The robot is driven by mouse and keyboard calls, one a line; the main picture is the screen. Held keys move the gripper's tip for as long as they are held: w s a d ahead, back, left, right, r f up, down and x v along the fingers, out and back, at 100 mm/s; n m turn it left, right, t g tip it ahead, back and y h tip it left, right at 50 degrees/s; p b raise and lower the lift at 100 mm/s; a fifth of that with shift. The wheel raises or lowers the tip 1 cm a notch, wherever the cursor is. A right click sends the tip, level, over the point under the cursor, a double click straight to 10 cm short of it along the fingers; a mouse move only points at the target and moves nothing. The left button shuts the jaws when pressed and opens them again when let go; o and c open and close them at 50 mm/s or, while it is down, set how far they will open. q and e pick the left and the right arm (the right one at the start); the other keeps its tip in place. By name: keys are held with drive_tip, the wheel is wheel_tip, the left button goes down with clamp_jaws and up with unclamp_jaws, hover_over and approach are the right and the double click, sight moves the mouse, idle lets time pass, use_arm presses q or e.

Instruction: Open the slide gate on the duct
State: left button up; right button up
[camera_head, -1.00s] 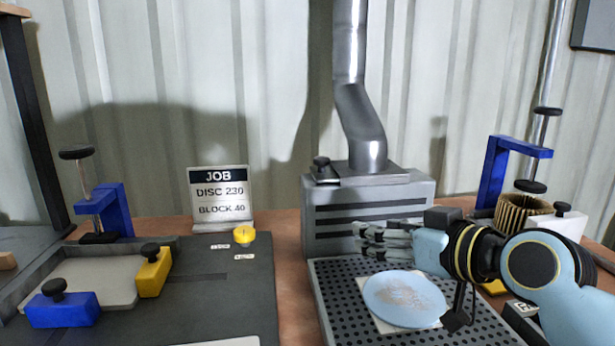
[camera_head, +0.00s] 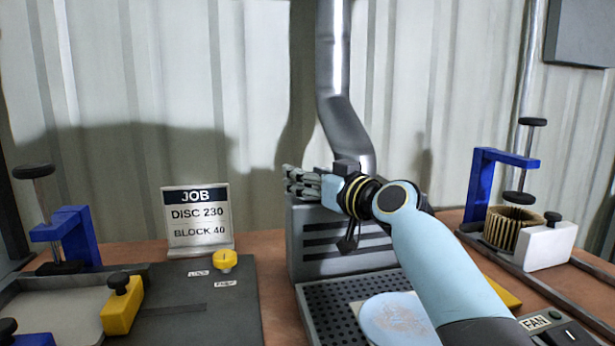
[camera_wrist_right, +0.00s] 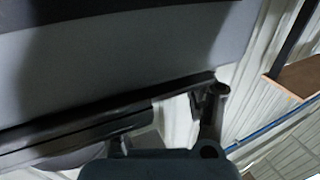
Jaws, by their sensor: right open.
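The grey duct (camera_head: 336,70) comes down the wall onto a slatted grey extraction box (camera_head: 340,243). My right gripper (camera_head: 290,182) is open at the box's top left edge, in front of where the slide gate with its black knob showed earlier. The gate and knob are hidden behind it in the head view, and I cannot tell whether it touches them. In the right wrist view a gripper finger (camera_wrist_right: 210,112) shows close to a large grey surface (camera_wrist_right: 120,60); I cannot make out the knob there. My left gripper is out of view.
A perforated grey tray (camera_head: 325,305) with a pale blue disc (camera_head: 395,318) lies before the box. A JOB sign (camera_head: 197,215) stands left. A blue clamp (camera_head: 480,185) and pleated cartridge (camera_head: 508,230) are right. A FAN switch panel (camera_head: 560,328) is front right.

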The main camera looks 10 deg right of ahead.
drive_tip(key=c, duration=1.1)
drive_tip(key=shift+w, duration=0.1)
clamp_jaws()
drive_tip(key=shift+f, duration=0.15)
